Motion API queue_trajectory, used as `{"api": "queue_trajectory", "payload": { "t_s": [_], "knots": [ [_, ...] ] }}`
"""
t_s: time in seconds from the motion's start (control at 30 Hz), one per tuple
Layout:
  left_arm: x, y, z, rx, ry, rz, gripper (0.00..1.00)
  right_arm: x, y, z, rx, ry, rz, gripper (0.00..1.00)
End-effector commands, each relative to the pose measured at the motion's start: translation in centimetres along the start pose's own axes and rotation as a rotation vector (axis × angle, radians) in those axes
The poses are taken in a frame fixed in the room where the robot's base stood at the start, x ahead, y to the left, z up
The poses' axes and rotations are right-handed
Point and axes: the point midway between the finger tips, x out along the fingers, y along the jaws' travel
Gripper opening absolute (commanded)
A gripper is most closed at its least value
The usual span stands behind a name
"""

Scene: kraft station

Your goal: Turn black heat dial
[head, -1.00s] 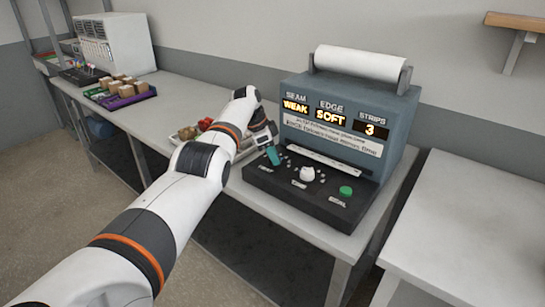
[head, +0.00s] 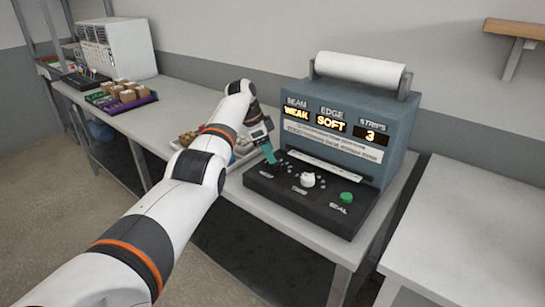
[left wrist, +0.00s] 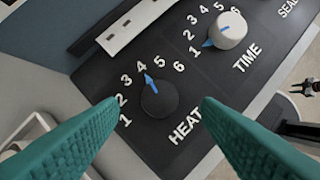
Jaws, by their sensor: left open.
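The black heat dial (left wrist: 158,98) is a round knob above the HEAT label in the left wrist view. Its blue pointer is at the 4. In the head view the dial is hard to make out near my gripper. My left gripper (head: 270,153) is over the left end of the black control panel (head: 262,190). In the left wrist view its teal fingers (left wrist: 160,103) are open, one on each side of the dial in the picture, with nothing between them held. I cannot tell how high the tips are above the panel. My right gripper is not in view.
The white TIME dial (left wrist: 228,30), pointing near 1, is close to the heat dial. A green SEAL button (head: 346,197) is at the panel's right. The machine (head: 345,100) shows WEAK, SOFT and 3. A tray (head: 243,150) of items is behind my arm.

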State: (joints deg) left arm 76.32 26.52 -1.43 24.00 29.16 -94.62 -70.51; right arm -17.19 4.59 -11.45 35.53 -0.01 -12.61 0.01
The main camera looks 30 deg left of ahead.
Motion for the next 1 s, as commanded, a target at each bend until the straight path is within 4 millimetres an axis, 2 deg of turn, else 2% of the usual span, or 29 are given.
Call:
{"api": "queue_trajectory", "payload": {
  "t_s": [0.03, 0.2, 0.4, 0.57, 1.0],
  "knots": [
    [-1.3, 0.1, 0.0, 0.0, -0.002, 0.006, 0.58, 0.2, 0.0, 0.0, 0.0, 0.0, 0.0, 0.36],
    [-4.8, 0.1, 0.0, -0.001, -0.002, 0.004, 0.58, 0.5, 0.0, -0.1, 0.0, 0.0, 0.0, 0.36],
    [-7.5, 0.1, 0.0, -0.001, -0.001, 0.002, 0.58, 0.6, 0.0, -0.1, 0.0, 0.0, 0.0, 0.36],
    [-8.0, 0.0, 0.0, -0.001, 0.0, 0.0, 0.58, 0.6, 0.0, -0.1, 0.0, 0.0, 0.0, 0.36],
    [-8.0, 0.0, 0.0, -0.001, 0.0, 0.0, 0.58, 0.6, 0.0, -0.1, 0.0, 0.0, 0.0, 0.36]
  ]
}}
